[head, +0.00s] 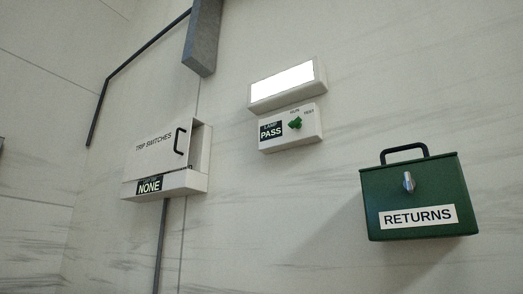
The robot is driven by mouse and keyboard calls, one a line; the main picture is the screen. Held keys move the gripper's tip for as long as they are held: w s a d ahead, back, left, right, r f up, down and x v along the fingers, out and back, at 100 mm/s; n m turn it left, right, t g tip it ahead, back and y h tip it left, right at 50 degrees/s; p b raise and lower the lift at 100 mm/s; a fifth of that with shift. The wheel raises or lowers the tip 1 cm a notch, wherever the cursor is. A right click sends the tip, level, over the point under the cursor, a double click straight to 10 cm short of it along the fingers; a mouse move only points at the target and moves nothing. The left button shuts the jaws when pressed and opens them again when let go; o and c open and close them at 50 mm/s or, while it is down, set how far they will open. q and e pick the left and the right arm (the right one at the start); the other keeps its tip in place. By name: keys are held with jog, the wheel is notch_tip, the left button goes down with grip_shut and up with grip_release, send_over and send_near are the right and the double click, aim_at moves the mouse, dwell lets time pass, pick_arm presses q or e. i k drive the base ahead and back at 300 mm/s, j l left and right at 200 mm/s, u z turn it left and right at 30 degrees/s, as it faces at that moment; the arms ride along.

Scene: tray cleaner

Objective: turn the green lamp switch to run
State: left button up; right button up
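The green lamp switch (295,123) is a small green knob on a white wall box (291,137). The words RUN and TEST stand above the knob, RUN over it and TEST to its right. The picture is too small to tell surely which word the knob points at. A dark label (271,130) on the box reads LAMP PASS. A white lamp panel (286,83) is lit just above the box. Neither of my grippers shows in the head view.
A white TRIP SWITCHES box (155,145) with a black handle hangs at the left; its lower label reads NONE. A green RETURNS box (409,195) with a black handle and silver knob hangs at the right. Grey conduit runs on the wall. The wall around the lamp box is clear.

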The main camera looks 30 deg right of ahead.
aim_at(296, 123)
jog(key=z, duration=1.25)
